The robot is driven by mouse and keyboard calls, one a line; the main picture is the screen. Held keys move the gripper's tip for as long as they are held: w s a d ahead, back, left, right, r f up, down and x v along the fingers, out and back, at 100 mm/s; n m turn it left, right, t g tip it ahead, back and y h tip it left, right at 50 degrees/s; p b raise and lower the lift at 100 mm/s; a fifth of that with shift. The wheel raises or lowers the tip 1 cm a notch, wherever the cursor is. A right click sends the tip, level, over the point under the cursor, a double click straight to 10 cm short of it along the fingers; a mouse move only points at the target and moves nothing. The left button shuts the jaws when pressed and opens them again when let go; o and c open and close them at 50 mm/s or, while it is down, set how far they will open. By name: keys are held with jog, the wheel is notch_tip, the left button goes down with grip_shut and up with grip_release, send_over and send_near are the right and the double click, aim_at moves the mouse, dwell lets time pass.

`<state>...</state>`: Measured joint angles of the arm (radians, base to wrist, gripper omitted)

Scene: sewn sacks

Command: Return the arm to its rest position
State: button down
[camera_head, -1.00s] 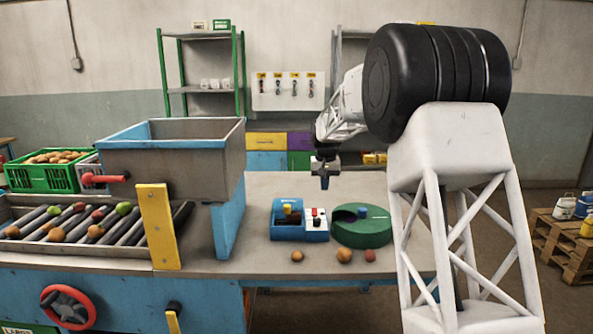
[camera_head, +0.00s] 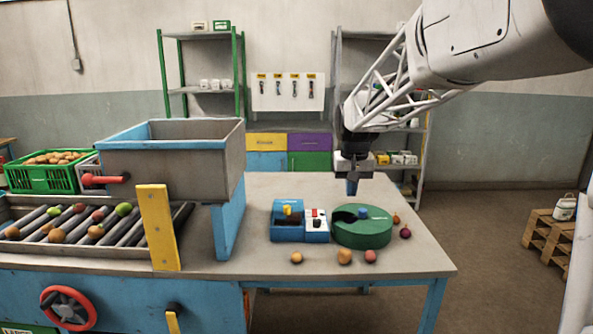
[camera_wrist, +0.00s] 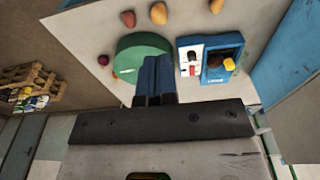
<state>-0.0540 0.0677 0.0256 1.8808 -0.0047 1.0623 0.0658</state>
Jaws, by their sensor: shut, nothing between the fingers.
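My gripper (camera_head: 352,187) hangs over the back right of the grey table (camera_head: 410,262), pointing down, shut and empty. In the wrist view its closed blue fingers (camera_wrist: 155,78) show in front of the green round device (camera_wrist: 130,48). My arm comes in from the upper right in the head view. The green round device (camera_head: 375,236) stands on the table below and in front of my gripper. The blue box with a white switch panel (camera_head: 288,226) stands to its left.
Several small round fruits or vegetables (camera_head: 344,257) lie along the table's front and right. A grey hopper (camera_head: 178,165) and roller conveyor (camera_head: 90,225) fill the left. A yellow post (camera_head: 158,228) stands at the conveyor's end. Shelves (camera_head: 208,92) stand behind. A pallet (camera_head: 543,236) is at right.

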jog(key=s+d+f, duration=0.1)
jog(key=s+f, duration=0.1)
jog(key=s, duration=1.2)
jog(key=s+d+f+t, duration=0.1)
jog(key=s+f, duration=0.2)
jog(key=s, duration=1.1)
jog(key=s+d+f, duration=0.2)
jog(key=s, duration=1.2)
jog(key=shift+f, duration=0.4)
jog(key=c, duration=1.8)
grip_release()
jog(key=shift+w+d, duration=0.1)
